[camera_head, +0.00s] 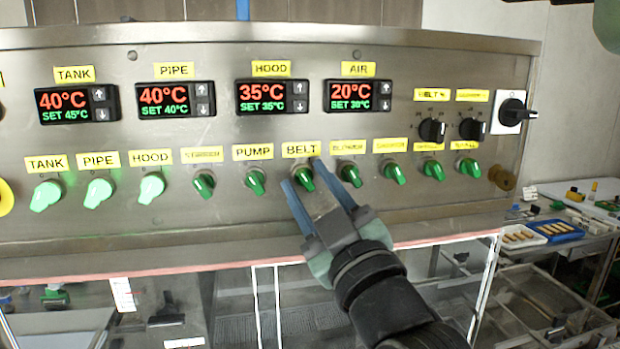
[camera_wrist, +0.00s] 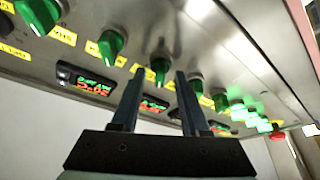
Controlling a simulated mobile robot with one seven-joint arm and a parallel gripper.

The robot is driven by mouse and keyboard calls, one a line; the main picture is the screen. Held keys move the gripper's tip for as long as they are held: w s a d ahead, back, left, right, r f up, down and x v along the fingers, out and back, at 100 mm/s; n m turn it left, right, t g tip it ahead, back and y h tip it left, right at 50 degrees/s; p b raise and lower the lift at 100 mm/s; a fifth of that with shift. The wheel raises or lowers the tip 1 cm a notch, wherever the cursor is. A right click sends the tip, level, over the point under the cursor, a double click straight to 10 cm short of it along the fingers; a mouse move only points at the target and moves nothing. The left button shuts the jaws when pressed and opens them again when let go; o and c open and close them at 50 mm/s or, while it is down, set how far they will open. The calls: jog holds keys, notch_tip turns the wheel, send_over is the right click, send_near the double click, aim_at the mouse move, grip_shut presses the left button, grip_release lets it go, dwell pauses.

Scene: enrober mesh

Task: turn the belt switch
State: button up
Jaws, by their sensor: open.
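The belt switch (camera_head: 304,180) is a dark green knob under a yellow BELT label (camera_head: 301,149), in the lower row of the steel control panel. Its grip is slightly tilted, like the unlit knobs beside it, and it looks unlit. My gripper (camera_head: 302,172) is open at the panel, one finger to the left of the belt switch and one to its right. In the wrist view a green knob (camera_wrist: 160,69), seemingly the belt switch, shows between the two fingertips (camera_wrist: 160,78). I cannot tell whether either finger touches it.
The pump knob (camera_head: 255,182) and another dark green knob (camera_head: 350,174) are close on either side. The tank knob (camera_head: 45,195), pipe knob (camera_head: 98,192) and hood knob (camera_head: 151,187) glow bright green. Temperature displays (camera_head: 272,97) sit above. A blue tray (camera_head: 557,230) lies at right.

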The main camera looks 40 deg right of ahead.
jog(key=shift+c, duration=0.3)
grip_shut()
jog(key=shift+m, duration=0.3)
jog(key=m+h+p, duration=0.1)
jog(key=m+h, duration=0.1)
jog(key=m, duration=0.1)
jog(key=shift+w+a, duration=0.1)
jog(key=shift+a, duration=0.05)
jog(key=m+g+h+p, duration=0.1)
jog(key=m+h+p, duration=0.1)
jog(key=m, duration=0.3)
jog(key=shift+a+m, duration=0.1)
jog(key=shift+m, duration=0.3)
jog(key=m+g+h, duration=0.1)
jog(key=m, duration=0.1)
jog(key=m+g+h+b, duration=0.1)
jog(key=m, duration=0.1)
jog(key=shift+f+m+h, duration=0.1)
jog(key=shift+m+h, duration=0.2)
jog(key=shift+m+g+h+b, duration=0.5)
jog(key=shift+m+g+b, duration=0.3)
jog(key=shift+m, duration=0.9)
